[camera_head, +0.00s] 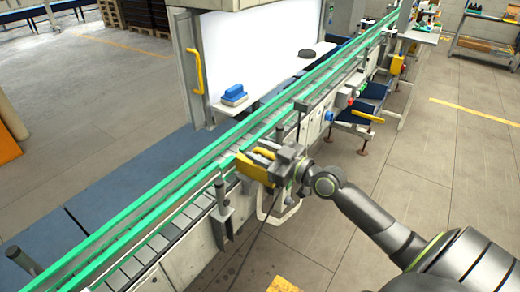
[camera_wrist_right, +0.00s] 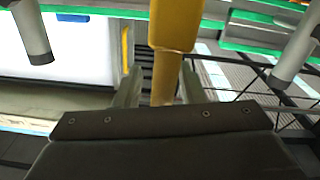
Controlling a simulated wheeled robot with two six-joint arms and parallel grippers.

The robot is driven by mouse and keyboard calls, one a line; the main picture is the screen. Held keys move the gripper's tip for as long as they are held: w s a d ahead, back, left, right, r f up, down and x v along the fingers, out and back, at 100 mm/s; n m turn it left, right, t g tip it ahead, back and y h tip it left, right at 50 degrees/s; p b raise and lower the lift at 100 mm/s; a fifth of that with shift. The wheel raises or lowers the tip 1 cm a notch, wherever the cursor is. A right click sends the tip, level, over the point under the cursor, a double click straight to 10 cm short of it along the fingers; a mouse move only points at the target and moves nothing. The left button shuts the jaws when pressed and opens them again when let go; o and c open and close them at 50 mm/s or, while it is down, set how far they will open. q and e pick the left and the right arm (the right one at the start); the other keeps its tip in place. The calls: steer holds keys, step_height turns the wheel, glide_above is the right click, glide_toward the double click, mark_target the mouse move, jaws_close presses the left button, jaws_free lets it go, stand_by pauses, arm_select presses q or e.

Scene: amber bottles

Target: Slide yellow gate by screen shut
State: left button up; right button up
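A yellow part (camera_head: 258,172), apparently the gate, is at the near side of the conveyor below the screen panel (camera_head: 262,45). My right gripper (camera_head: 264,158) is over it and hides some of it. In the right wrist view, a yellow block with a narrower yellow stem (camera_wrist_right: 166,78) shows between the two grey fingers of my right gripper (camera_wrist_right: 158,86). The fingers stand apart, with a gap left of the stem; contact on the right cannot be told. My left gripper is not in view.
The conveyor with green rails (camera_head: 150,218) runs diagonally across the view. A blue sponge-like block (camera_head: 234,95) and a dark round object (camera_head: 307,54) are by the screen. A yellow handle (camera_head: 195,72) is on the screen's frame. A grey post (camera_head: 222,195) stands near my gripper.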

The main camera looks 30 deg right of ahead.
mark_target(241, 156)
steer(key=shift+w, duration=0.2)
steer(key=shift+a, duration=0.1)
jaws_close()
steer(key=b+x, duration=0.3)
steer(key=x, duration=0.3)
steer(key=shift+w, duration=0.15)
steer(key=shift+r, duration=0.2)
